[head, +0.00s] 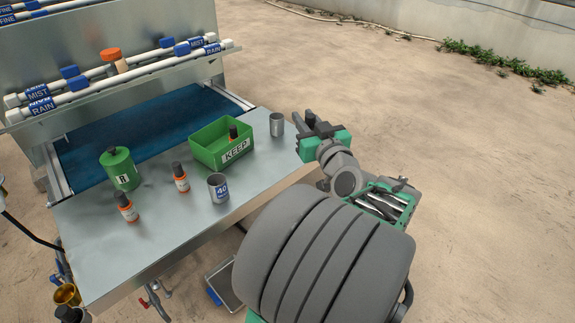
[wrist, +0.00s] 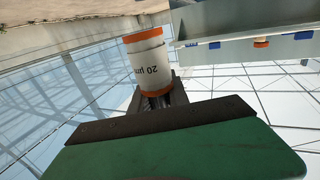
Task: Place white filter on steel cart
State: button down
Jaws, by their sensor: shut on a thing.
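A white filter (wrist: 148,60) with orange ends and the label "20 µm" shows in the wrist view, with the lettering upside down. My gripper (wrist: 157,97) is shut on it, at its lower orange end. In the head view my gripper (head: 304,124) is in the air just right of the steel bench's right edge, and I cannot make out the filter there. A low steel tray-like surface (head: 226,280) with a blue part shows below the bench; I cannot tell whether it is the steel cart.
The steel bench (head: 100,245) holds a green KEEP bin (head: 205,158), a green R canister (head: 120,172), orange bottles (head: 181,182), a "40" cup (head: 218,188) and a plain metal cup (head: 277,125). Labelled pipes (head: 130,77) cross behind. Open ground lies right.

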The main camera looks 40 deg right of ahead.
jog(key=a, duration=0.1)
jog(key=a+f+n+y, duration=0.1)
jog(key=w+a+f+y, duration=0.1)
jog(key=shift+a+f+n+t, duration=0.1)
jog(key=shift+a+n+t, duration=0.2)
jog(key=shift+a+t, duration=0.1)
jog(key=w+d+f, duration=0.2)
jog(key=w+f, duration=0.1)
jog(key=w, duration=0.1)
jog(key=w+d+f, duration=0.3)
jog(key=w+f, duration=0.1)
jog(key=w+d+f, duration=0.2)
jog(key=w+f, duration=0.1)
jog(key=w, duration=0.1)
jog(key=shift+d+f, duration=0.2)
jog(key=shift+d, duration=0.1)
jog(key=shift+f, duration=1.1)
jog(key=shift+s+f+b, duration=0.1)
jog(key=shift+f+b, duration=0.2)
jog(key=shift+b, duration=0.35)
jog(key=c, duration=1.3)
grip_release()
